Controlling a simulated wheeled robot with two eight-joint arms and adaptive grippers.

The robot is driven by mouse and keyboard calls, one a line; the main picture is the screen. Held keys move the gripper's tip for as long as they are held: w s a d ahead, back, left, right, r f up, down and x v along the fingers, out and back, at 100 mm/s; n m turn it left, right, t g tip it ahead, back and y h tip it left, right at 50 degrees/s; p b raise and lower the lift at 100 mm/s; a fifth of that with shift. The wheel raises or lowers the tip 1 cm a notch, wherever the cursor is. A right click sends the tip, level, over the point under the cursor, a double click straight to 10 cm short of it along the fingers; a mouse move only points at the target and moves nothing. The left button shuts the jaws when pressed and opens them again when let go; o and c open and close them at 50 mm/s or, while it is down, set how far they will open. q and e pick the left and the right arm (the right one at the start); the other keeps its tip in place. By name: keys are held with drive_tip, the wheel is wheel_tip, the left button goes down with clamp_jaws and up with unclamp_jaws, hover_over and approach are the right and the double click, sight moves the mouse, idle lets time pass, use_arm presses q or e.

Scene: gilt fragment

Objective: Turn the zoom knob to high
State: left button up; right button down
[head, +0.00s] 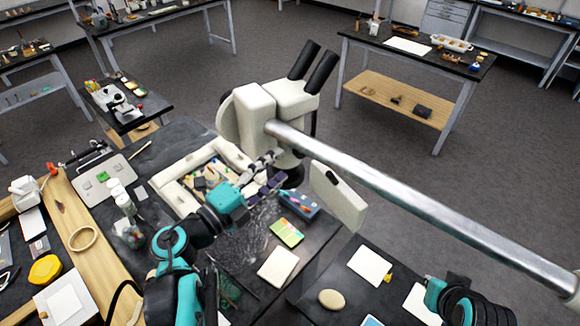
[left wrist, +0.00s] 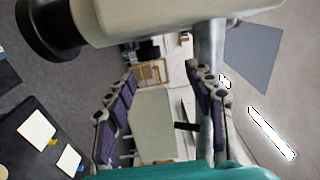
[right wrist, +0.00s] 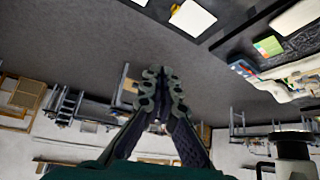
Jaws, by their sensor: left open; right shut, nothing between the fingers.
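The microscope (head: 275,108) has a cream head with two black eyepieces (head: 313,66), carried on a long silver boom (head: 420,205). My left gripper (head: 262,165) is open just below and beside the head, with nothing between its fingers. In the left wrist view the open fingers (left wrist: 163,78) spread below the cream housing (left wrist: 130,18). A black round part (left wrist: 48,28) sticks out of that housing at the left; I cannot tell whether it is the zoom knob. My right gripper (right wrist: 160,78) is shut and empty, away from the microscope; in the head view only its arm shows, at the lower right.
Below the head, a cream-framed tray (head: 178,195) holds small pieces. A blue box (head: 300,204), a colour card (head: 287,232) and a pale card (head: 278,266) lie on the dark bench. The boom crosses the right side. Other benches stand farther back.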

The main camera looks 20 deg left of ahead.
sight(302, 157)
use_arm(q)
wheel_tip(302, 157, down, 5)
drive_tip(key=w+n+t+b, duration=0.2)
drive_tip(key=t+b, duration=0.2)
drive_tip(key=b, duration=0.3)
drive_tip(key=shift+h, duration=0.4)
drive_tip(key=x, duration=0.5)
drive_tip(key=p+x, duration=0.1)
drive_tip(key=x, duration=0.2)
drive_tip(key=shift+d+r, duration=0.25)
drive_tip(key=shift+d, duration=0.15)
use_arm(e)
wheel_tip(302, 157, down, 8)
drive_tip(key=shift+r, duration=0.15)
use_arm(q)
drive_tip(key=c, duration=1.2)
drive_tip(key=shift+o, duration=0.2)
use_arm(e)
drive_tip(key=shift+r, duration=0.1)
